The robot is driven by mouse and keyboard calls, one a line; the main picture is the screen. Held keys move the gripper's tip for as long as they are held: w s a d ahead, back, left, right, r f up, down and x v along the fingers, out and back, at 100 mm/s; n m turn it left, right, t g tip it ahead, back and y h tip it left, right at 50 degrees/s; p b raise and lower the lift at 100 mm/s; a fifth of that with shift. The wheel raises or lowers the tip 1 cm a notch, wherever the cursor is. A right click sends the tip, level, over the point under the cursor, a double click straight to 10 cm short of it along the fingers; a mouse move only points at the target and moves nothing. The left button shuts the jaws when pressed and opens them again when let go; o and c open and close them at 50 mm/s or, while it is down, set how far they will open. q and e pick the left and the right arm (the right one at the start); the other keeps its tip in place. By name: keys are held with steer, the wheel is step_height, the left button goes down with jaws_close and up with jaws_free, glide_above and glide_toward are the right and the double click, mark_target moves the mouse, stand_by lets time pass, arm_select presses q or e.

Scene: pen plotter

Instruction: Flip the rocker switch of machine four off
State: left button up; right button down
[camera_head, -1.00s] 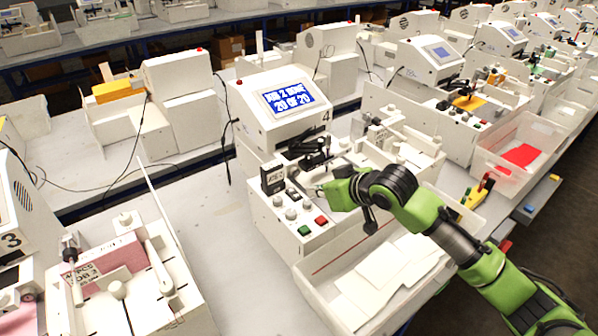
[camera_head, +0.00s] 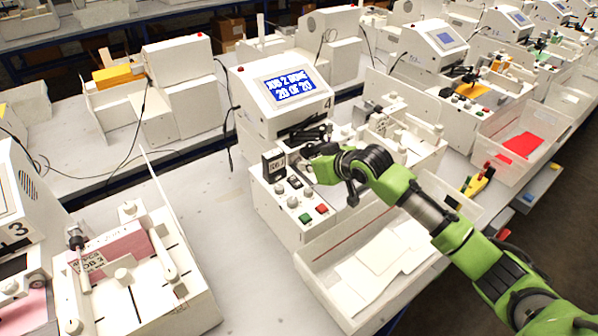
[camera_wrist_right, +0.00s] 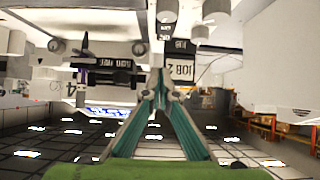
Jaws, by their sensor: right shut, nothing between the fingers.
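Machine four (camera_head: 250,105) is a white plotter with a blue lit screen (camera_head: 288,87) reading "JOB 2 DONE 20 OF 20" and a "4" beside it. Its control panel (camera_head: 265,205) has white knobs, a green button (camera_head: 305,218), a red button (camera_head: 321,208), a black job label (camera_head: 274,165) and a small dark part (camera_head: 294,181) that may be the rocker switch; its position cannot be told. My right gripper (camera_head: 314,165) is over the panel's back edge, close to the label. In the wrist view its teal fingers (camera_wrist_right: 158,78) meet, empty, near the "JOB 2" label. My left gripper is out of view.
A clear bin (camera_head: 335,262) with white sheets stands in front of machine four. Machine three (camera_head: 25,215) and a pink-sheet plotter bed (camera_head: 150,290) are at left. Bare table (camera_head: 225,225) lies between. Another bin (camera_head: 530,125) with red sheets is at right.

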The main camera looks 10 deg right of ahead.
mark_target(299, 183)
steer(key=x, duration=0.3)
steer(key=shift+w+r+p, duration=0.1)
steer(key=shift+p, duration=0.25)
steer(key=f, duration=0.1)
steer(key=f+p, duration=0.1)
steer(key=w+f, duration=0.1)
steer(key=shift+a+f, duration=0.15)
steer(key=shift+a, duration=0.1)
steer(key=shift+f+p, duration=0.3)
steer(key=shift+f, duration=0.3)
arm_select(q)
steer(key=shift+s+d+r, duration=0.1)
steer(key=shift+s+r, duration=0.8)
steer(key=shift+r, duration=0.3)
